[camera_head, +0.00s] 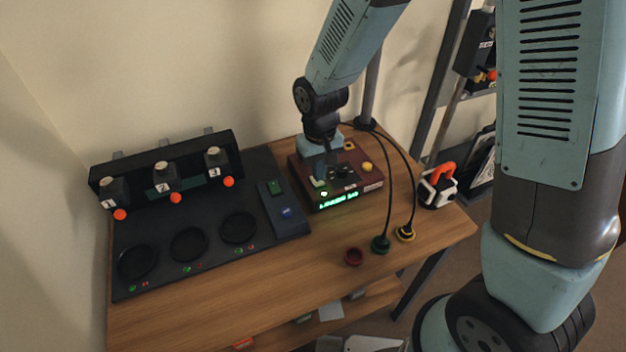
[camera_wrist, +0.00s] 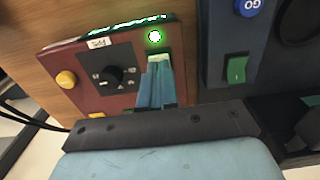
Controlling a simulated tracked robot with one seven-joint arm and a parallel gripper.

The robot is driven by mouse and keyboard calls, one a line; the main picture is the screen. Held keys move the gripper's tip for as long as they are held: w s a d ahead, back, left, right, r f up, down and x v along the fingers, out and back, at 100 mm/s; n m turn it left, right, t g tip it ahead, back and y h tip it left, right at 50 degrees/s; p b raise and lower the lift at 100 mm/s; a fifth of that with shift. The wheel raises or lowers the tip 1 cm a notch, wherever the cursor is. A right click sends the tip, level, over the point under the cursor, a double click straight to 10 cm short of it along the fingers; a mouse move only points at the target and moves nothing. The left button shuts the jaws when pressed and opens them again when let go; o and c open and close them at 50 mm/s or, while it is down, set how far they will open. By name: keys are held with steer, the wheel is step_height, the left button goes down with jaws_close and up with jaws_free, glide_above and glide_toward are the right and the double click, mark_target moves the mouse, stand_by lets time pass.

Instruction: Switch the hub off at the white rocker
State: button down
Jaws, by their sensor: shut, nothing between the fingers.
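The hub (camera_head: 372,188) is a dark red box on the wooden table, with a lit green display (camera_head: 339,200) on its front. In the wrist view the hub (camera_wrist: 85,95) shows a black knob (camera_wrist: 113,76), a yellow button (camera_wrist: 66,79) and a lit green lamp (camera_wrist: 155,36). My gripper (camera_wrist: 158,64) is shut and empty, its fingertips over the hub's top just beside the lamp. A small pale patch, perhaps the white rocker (camera_head: 318,183), shows at the fingertips; the fingers mostly hide it, and I cannot tell its position or whether they touch it.
A black console (camera_head: 215,262) with round wells and a green rocker (camera_wrist: 236,70) stands close beside the hub. Black cables run down the hub's right side.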

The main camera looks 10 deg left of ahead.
steer(key=shift+f, duration=0.75)
stand_by(0.5)
steer(key=shift+r, duration=0.15)
step_height(320, 180, up, 7)
stand_by(0.9)
stand_by(0.4)
steer(key=d+r+m+t, duration=0.2)
steer(key=d+r+m, duration=0.1)
steer(key=d+r, duration=1.15)
steer(key=s+d+r+m+t, duration=0.1)
steer(key=s+d+r, duration=0.3)
steer(key=d, duration=0.3)
steer(key=s+d+r+m+t, duration=0.2)
steer(key=s+d+r, duration=0.2)
steer(key=s+d, duration=0.2)
steer(key=shift+s+d+r+t, duration=0.3)
steer(key=shift+d, duration=0.8)
